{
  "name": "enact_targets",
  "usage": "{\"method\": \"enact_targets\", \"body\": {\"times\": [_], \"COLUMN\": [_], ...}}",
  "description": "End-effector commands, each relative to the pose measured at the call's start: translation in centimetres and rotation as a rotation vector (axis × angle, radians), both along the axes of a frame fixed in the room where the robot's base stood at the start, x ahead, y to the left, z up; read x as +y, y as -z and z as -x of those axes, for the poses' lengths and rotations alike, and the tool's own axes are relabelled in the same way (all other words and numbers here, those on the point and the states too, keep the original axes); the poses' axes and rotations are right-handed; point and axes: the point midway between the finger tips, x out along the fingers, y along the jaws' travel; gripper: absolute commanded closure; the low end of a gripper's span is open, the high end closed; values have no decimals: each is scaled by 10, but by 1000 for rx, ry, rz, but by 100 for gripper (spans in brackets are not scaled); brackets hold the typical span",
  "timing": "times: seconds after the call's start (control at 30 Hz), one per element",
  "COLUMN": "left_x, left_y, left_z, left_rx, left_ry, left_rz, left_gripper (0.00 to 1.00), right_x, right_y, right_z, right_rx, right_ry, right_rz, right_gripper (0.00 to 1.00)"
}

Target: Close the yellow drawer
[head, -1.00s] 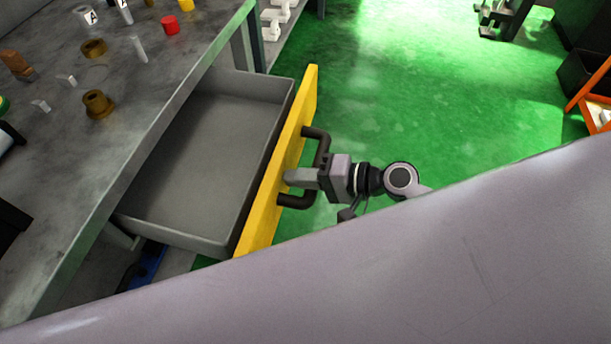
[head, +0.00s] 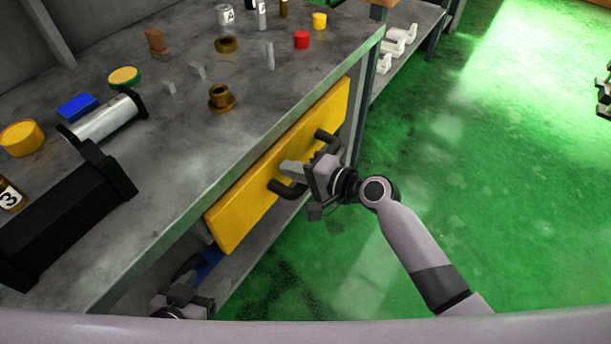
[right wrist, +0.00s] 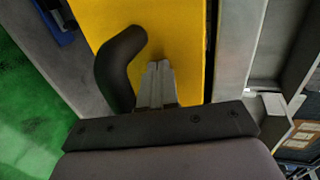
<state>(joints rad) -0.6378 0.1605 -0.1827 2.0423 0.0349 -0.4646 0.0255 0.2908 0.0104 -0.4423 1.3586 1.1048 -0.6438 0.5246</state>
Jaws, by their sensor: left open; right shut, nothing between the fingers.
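The yellow drawer front (head: 243,213) stands just under the edge of the grey workbench in the head view, and no drawer interior shows. Its dark curved handle (head: 287,189) sticks out, with my right gripper in front of part of it. My right gripper (head: 291,167) is shut and empty, its fingertips at the yellow front between the handle's ends. The right wrist view shows the closed fingers (right wrist: 157,72) against the yellow panel (right wrist: 185,40), beside the handle (right wrist: 118,65). My left gripper (head: 190,293) is open at the lower left, below the bench edge, partly hidden.
The workbench top (head: 165,180) carries a black block (head: 60,225), a brass bushing (head: 221,98), a red cap (head: 301,40) and several other parts. A lower shelf with white parts (head: 398,40) stands behind.

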Motion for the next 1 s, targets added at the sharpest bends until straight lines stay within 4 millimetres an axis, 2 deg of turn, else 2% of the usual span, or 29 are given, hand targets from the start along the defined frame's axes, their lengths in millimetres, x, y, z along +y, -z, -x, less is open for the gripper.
{"method": "enact_targets", "body": {"times": [0.3,1.0], "left_x": [-1,-4], "left_y": [6,4], "left_z": [-1,-2], "left_rx": [-2,-6], "left_ry": [-1,-8], "left_rz": [3,15], "left_gripper": [33,33], "right_x": [17,23], "right_y": [1,-3], "right_z": [-12,-14], "right_rx": [1,-6], "right_ry": [-1,0], "right_rz": [-1,-5], "right_gripper": [100,100]}}
